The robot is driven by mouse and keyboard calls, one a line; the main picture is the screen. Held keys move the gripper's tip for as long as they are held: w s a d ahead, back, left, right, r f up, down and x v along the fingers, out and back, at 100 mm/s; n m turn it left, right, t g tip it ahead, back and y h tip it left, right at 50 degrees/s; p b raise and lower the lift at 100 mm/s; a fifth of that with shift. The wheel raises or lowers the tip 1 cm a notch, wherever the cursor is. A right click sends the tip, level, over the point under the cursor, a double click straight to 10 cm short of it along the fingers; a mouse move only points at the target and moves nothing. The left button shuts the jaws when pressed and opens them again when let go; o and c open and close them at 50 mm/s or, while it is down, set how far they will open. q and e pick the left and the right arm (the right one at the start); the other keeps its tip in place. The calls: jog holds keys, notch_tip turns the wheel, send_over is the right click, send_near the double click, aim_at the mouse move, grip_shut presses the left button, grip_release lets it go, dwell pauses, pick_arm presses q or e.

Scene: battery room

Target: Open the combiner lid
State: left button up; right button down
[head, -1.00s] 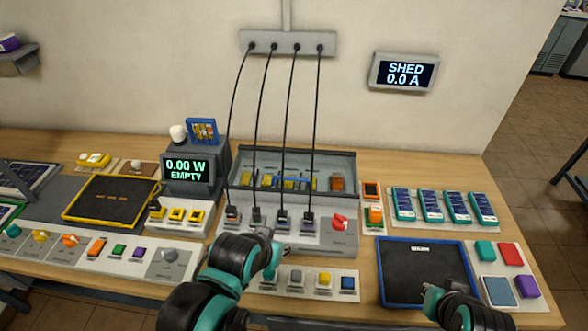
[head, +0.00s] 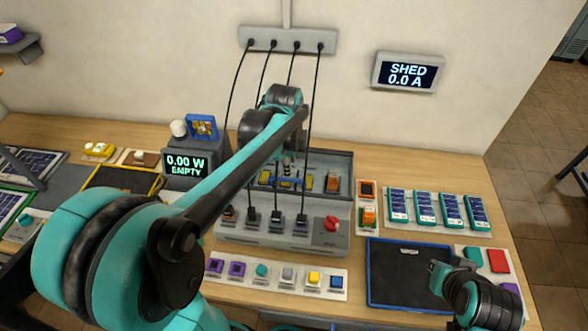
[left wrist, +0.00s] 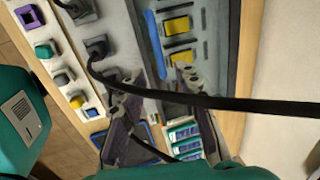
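The combiner (head: 275,232) is a grey box with several black cables plugged into its front half and a red knob (head: 331,223) at its right. Its rear compartment (head: 345,160) shows blue, yellow and orange parts inside. I cannot make out a separate lid; my left arm covers part of the box. My left gripper (head: 288,172) points down over the rear compartment, among the cables. In the left wrist view its two fingers (left wrist: 158,78) are apart with nothing visibly held. My right gripper (head: 437,270) is over the dark blue-edged mat (head: 405,295); its fingers are unclear.
A cable (left wrist: 230,102) crosses close in front of the left wrist camera. Cables hang from the wall strip (head: 287,41). A meter reading "0.00 W EMPTY" (head: 186,165) stands left. A button row (head: 275,275) lies in front, blue modules (head: 424,206) right.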

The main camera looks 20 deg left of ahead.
aim_at(290, 179)
pick_arm(q)
jog(key=f, duration=0.2)
jog(key=f+b, duration=0.1)
jog(key=f, duration=0.2)
jog(key=w+f+b, duration=0.1)
jog(key=f, duration=0.1)
jog(key=shift+w+a+f, duration=0.1)
jog(key=shift+a+f, duration=0.1)
grip_shut()
